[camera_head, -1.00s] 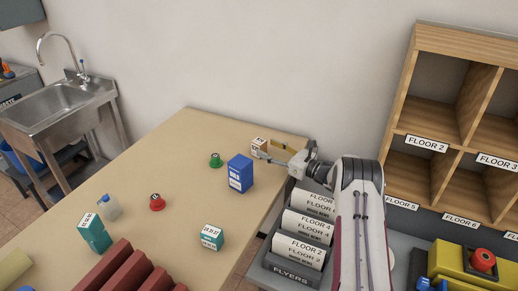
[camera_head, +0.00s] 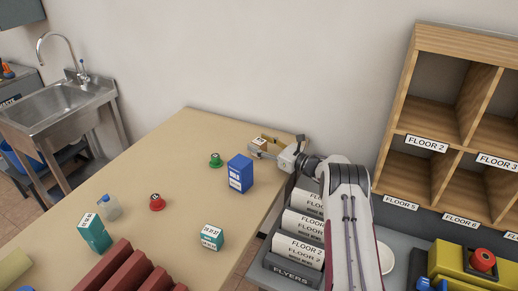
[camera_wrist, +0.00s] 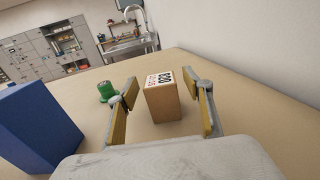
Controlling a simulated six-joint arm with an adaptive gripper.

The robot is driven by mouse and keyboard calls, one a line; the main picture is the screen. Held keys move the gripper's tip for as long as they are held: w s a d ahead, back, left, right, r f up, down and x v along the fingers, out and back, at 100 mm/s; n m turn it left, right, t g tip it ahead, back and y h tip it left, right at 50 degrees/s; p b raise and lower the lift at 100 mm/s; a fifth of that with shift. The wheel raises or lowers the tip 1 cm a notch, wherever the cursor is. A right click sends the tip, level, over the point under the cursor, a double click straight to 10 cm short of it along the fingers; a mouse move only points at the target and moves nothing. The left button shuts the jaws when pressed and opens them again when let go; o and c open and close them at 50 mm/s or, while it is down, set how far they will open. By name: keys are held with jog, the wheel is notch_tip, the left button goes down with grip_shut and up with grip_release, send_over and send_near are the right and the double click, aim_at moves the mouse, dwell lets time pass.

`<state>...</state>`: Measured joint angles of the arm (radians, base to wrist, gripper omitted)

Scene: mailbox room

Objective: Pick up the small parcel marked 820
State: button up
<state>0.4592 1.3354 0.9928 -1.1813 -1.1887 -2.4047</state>
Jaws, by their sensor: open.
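The small parcel (camera_wrist: 162,101) is a brown box with a white label on top, and the label seems to read 820. It stands upright on the tan table between the two fingers of my gripper (camera_wrist: 160,90) in the wrist view. The fingers are open, with a gap showing at the parcel's left side and a narrower one at its right. In the head view the parcel (camera_head: 256,142) is at the table's far right, partly covered by my gripper (camera_head: 268,147).
A blue box (camera_head: 240,174) and a green-capped item (camera_head: 216,160) stand left of my gripper. A red item (camera_head: 157,202) and teal boxes (camera_head: 212,237) are farther toward the front. The wall is close behind. A flyer rack (camera_head: 293,252) stands right of the table.

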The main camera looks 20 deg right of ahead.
jog(key=shift+w+a, duration=0.25)
jog(key=shift+w, duration=0.15)
jog(key=c, duration=1.3)
